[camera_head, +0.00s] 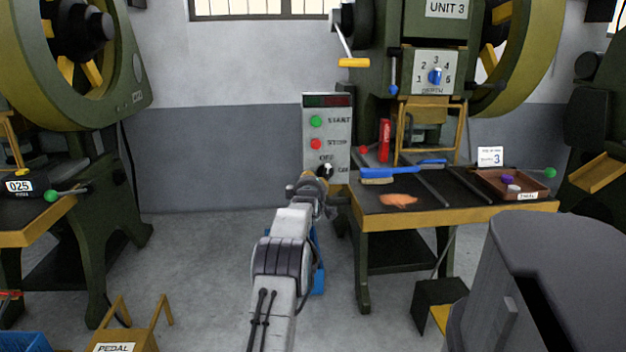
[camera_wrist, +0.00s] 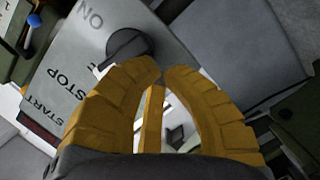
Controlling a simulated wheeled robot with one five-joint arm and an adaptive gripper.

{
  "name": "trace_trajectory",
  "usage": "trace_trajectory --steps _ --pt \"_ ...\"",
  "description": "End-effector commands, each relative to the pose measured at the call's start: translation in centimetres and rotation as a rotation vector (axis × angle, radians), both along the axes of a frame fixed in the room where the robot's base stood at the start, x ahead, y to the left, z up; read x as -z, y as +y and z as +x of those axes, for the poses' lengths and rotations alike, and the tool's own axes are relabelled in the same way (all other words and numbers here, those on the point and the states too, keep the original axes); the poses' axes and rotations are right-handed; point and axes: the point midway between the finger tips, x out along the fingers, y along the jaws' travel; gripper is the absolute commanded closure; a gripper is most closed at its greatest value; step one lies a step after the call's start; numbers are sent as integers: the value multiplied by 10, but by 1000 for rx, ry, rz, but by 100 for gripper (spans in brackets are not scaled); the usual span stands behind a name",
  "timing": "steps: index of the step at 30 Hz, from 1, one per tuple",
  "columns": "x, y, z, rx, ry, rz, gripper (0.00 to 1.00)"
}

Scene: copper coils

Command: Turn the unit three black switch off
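The unit three control panel (camera_head: 340,137) is a grey box with a green START button (camera_head: 316,121), a red STOP button (camera_head: 315,144) and a black switch (camera_head: 326,170) below them. OFF and ON labels are by the switch. In the wrist view the round black switch (camera_wrist: 128,44) is just beyond my fingertips. My gripper (camera_head: 314,182) is in front of the panel's lower part. Its yellow fingers (camera_wrist: 162,72) have their tips nearly together with nothing between them. The left fingertip overlaps the switch's lower edge; I cannot tell whether it touches.
The unit three press sign (camera_head: 446,8) is above the depth dial (camera_head: 435,74). A workbench (camera_head: 450,215) right of the panel holds a blue brush (camera_head: 378,176), an orange rag (camera_head: 397,200) and a brown tray (camera_head: 537,187). Another press (camera_head: 85,240) stands left, with open floor between.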

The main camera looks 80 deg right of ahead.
Motion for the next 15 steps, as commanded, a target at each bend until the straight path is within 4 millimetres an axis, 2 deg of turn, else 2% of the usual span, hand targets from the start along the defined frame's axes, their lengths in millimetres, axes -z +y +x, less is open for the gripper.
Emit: trace_trajectory --steps 4,15 --pt "10 -1 -2 -4 58 -17 100" --pt "12 -2 -6 -6 129 -42 100"
